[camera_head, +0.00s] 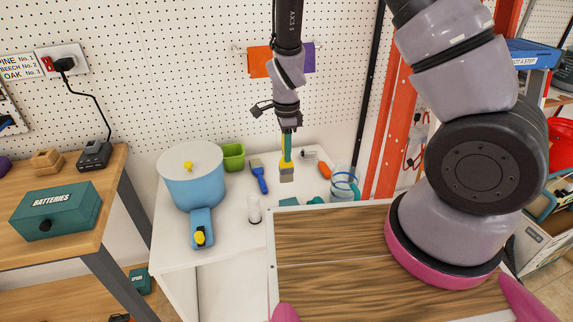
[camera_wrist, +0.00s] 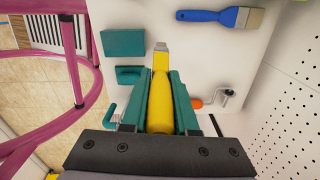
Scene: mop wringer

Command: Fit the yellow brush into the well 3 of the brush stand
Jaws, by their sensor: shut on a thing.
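My gripper (camera_head: 287,152) is above the white table in the head view, its teal fingers shut on the yellow brush (camera_head: 286,167). The brush hangs about upright below the fingers, its pale bristle end down and clear of the table. In the wrist view the yellow handle (camera_wrist: 160,98) is between the two teal fingers, with the bristle end pointing away. I cannot make out a brush stand with numbered wells. Teal pieces, a block (camera_wrist: 124,43) and a smaller one below it, lie on the table; what they are is unclear.
A blue brush (camera_head: 259,176) lies left of my gripper. An orange-handled tool (camera_head: 324,170) and a clear jar (camera_head: 345,185) are at right. A pegboard wall (camera_head: 180,70) rises behind.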

